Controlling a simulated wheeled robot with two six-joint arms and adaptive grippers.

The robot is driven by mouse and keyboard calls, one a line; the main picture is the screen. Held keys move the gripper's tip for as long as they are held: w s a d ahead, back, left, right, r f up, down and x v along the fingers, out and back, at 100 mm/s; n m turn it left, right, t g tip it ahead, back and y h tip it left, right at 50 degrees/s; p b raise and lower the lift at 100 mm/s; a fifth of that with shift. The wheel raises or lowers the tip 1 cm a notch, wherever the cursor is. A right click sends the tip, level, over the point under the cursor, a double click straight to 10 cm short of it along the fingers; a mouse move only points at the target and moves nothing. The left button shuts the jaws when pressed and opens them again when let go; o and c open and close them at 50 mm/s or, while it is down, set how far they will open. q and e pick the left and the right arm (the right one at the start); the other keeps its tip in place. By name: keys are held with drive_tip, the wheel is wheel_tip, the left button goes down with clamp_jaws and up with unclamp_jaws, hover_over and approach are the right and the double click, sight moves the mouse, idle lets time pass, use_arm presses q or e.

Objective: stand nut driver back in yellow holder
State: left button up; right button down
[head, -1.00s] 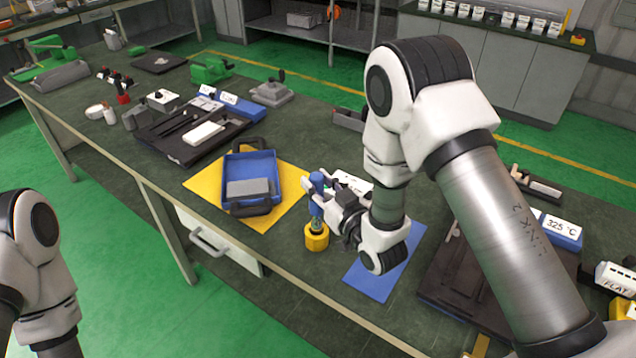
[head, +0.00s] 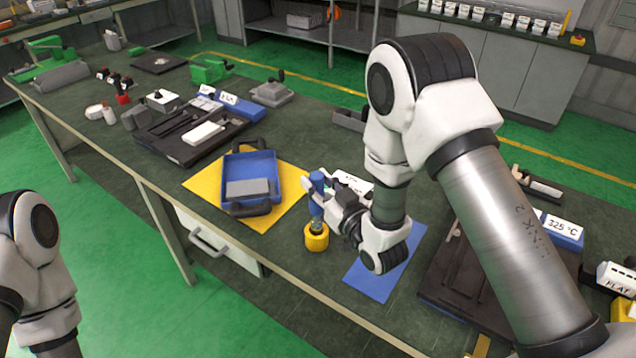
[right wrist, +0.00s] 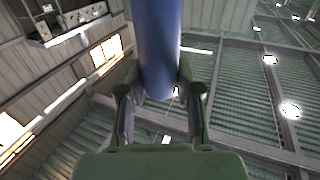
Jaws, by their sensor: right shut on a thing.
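The nut driver (head: 317,181) has a blue handle and stands upright, its lower end at the yellow holder (head: 316,237) near the table's front edge. I cannot tell how deep its shaft sits in the holder. My right gripper (head: 315,195) is shut on the blue handle from the right side. In the right wrist view the blue handle (right wrist: 157,45) runs between the two fingers. My left gripper is out of view; only part of my left arm shows at the left edge.
A blue tray (head: 236,166) with a grey block lies on a yellow mat (head: 204,186) left of the holder. A blue mat (head: 372,284) lies to the right, under my right wrist. A dark tray (head: 440,290) lies further right. The table edge is close in front of the holder.

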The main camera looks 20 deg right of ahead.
drive_tip(key=shift+f+b, duration=2.65)
drive_tip(key=shift+f, duration=0.4)
drive_tip(key=c, duration=0.7)
unclamp_jaws()
drive_tip(key=shift+s, duration=0.1)
drive_tip(key=v, duration=1.2)
